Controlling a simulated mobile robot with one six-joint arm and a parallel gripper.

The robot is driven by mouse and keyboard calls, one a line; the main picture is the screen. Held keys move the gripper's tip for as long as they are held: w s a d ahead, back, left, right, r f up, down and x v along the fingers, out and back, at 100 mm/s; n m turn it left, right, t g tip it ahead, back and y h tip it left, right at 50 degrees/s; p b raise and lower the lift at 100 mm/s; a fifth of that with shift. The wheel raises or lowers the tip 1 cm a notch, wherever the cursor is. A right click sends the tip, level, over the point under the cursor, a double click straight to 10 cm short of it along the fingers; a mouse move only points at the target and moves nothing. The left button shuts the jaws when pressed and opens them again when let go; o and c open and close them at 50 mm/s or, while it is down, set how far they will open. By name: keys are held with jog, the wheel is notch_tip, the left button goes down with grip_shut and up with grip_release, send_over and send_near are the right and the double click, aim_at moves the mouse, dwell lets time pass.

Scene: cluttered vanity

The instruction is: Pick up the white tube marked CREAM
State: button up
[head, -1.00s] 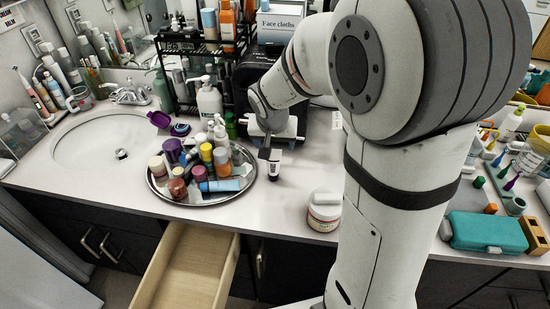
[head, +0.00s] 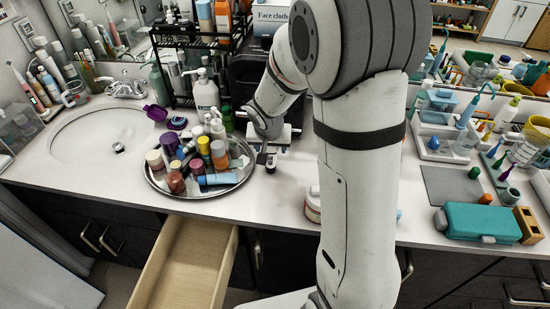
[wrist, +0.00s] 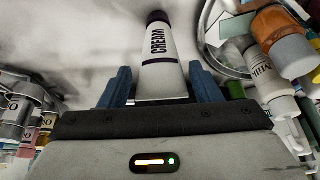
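The white tube marked CREAM (wrist: 160,55) stands upright on its black cap, on the counter just right of the round tray. In the head view the tube (head: 271,159) shows small under my gripper (head: 268,147). In the wrist view its wide end lies between the two blue fingers of my gripper (wrist: 161,84). Narrow gaps show between the tube and both fingertips, so the gripper looks open around it. Any contact deeper between the fingers is hard to see.
The round metal tray (head: 188,193), crowded with bottles and tubes, stands close left of the tube. A white jar (head: 312,205) is partly hidden by my arm. A black wire rack (head: 192,80) stands behind. An open drawer (head: 187,265) juts out in front.

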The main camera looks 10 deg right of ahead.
jog(key=c, duration=1)
